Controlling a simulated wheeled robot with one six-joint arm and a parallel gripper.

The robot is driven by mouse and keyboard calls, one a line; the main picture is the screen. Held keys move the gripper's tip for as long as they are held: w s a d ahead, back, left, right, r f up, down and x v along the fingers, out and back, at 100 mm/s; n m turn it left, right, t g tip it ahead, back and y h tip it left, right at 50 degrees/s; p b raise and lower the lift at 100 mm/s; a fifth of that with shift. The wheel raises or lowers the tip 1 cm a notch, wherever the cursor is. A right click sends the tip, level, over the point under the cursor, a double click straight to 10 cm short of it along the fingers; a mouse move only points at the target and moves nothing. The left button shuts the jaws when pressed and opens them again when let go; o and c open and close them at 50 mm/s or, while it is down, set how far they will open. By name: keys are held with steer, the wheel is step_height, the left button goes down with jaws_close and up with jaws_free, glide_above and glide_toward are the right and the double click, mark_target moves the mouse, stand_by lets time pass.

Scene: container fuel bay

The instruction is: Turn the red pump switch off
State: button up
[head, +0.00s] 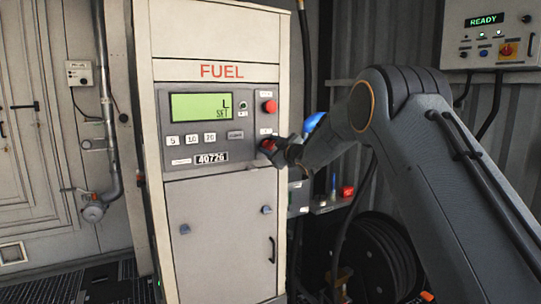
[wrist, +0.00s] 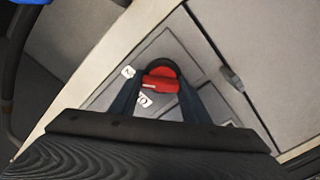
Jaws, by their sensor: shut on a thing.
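The red pump switch (wrist: 161,78) is a rotary knob low on the right of the fuel pump's grey control panel. In the wrist view it sits between the two dark fingers of my gripper (wrist: 158,92), which are shut on it. White labels lie beside the knob, partly hidden by the fingers. In the head view my gripper (head: 277,150) is at the lower right of the panel, and it covers most of the switch. The pump (head: 215,150) shows a green display (head: 202,106) reading "L" and "SET".
A round red button (head: 269,106) sits above the switch on the same panel. A grey box (head: 493,42) reading "READY" hangs on the right wall. A hose reel (head: 375,262) stands low behind my arm. A blue nozzle (head: 314,121) hangs right of the pump.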

steer(key=n+b, duration=0.6)
steer(key=b, duration=0.1)
steer(key=shift+f+b, duration=0.15)
steer(key=shift+b, duration=0.2)
steer(key=n+b, duration=0.3)
steer(key=shift+s+a+n+b, duration=0.1)
steer(key=shift+n+b, duration=0.2)
steer(key=shift+r, duration=0.2)
steer(key=shift+r+n+b, duration=0.1)
steer(key=shift+n+b, duration=0.3)
steer(key=o, duration=1)
steer(key=shift+o, duration=0.2)
steer(key=v, duration=0.7)
steer(key=shift+s+d+b, duration=0.25)
steer(key=shift+s+b, duration=0.1)
steer(key=shift+b, duration=0.05)
